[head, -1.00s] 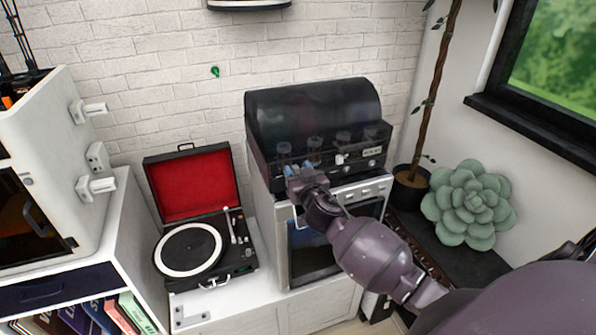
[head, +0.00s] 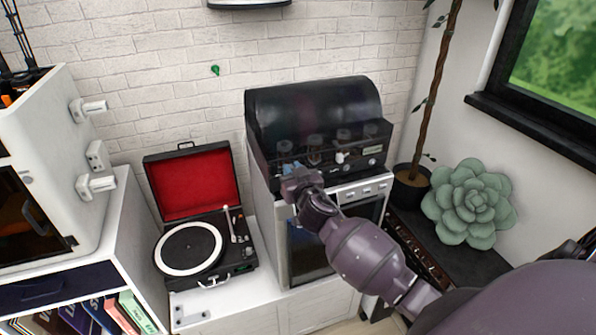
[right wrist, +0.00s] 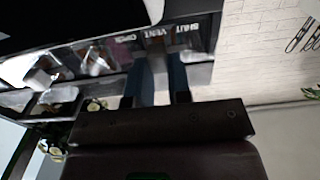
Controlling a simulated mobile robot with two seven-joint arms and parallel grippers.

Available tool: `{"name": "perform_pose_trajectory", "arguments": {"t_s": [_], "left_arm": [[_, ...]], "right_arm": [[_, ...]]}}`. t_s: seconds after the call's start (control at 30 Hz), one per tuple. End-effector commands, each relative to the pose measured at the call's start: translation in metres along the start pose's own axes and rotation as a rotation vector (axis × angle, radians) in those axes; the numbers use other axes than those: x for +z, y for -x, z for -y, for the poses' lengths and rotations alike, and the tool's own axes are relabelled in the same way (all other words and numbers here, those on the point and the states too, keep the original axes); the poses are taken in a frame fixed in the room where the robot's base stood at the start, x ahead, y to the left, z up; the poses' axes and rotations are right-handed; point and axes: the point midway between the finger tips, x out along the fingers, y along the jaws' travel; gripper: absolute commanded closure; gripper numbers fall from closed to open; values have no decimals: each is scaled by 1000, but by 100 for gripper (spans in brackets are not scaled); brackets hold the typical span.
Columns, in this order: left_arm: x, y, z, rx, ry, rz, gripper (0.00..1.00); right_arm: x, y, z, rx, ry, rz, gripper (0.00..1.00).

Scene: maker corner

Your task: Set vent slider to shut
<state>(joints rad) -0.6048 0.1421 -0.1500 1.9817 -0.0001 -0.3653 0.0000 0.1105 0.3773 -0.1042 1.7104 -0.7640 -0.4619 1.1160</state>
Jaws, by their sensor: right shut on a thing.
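The vent slider (right wrist: 161,76) shows as a pale piece between the blue fingers of my right gripper (right wrist: 160,90) in the right wrist view. The gripper is shut on it. Above it a dark panel (right wrist: 205,42) carries the upside-down words SHUT, VENT and OPEN, with SHUT at the right and OPEN at the left. The slider sits below VENT, towards the SHUT side; its exact end position is hard to tell. In the head view my right gripper (head: 288,170) is at the left front of the black-hooded appliance (head: 315,105), and hides the slider. My left gripper is not in view.
A record player (head: 190,245) with a red-lined lid stands open left of the appliance. Knobs (head: 343,157) line the appliance front right of my gripper. A large succulent (head: 468,203) is at the right. A white cabinet (head: 60,150) stands at the left.

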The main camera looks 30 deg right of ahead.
Motion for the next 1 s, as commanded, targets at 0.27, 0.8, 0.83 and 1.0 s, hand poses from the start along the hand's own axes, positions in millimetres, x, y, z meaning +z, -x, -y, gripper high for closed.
{"name": "perform_pose_trajectory", "arguments": {"t_s": [0.27, 0.8, 0.83, 1.0], "left_arm": [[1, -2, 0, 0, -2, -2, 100], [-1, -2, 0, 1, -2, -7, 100], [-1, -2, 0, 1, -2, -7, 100], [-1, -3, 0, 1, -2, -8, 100]], "right_arm": [[0, 0, 19, -2, -1, -1, 100], [0, 0, 19, -3, -1, 0, 55], [0, 0, 19, -3, -1, 0, 55], [0, 2, 19, -2, -1, 0, 55]]}}
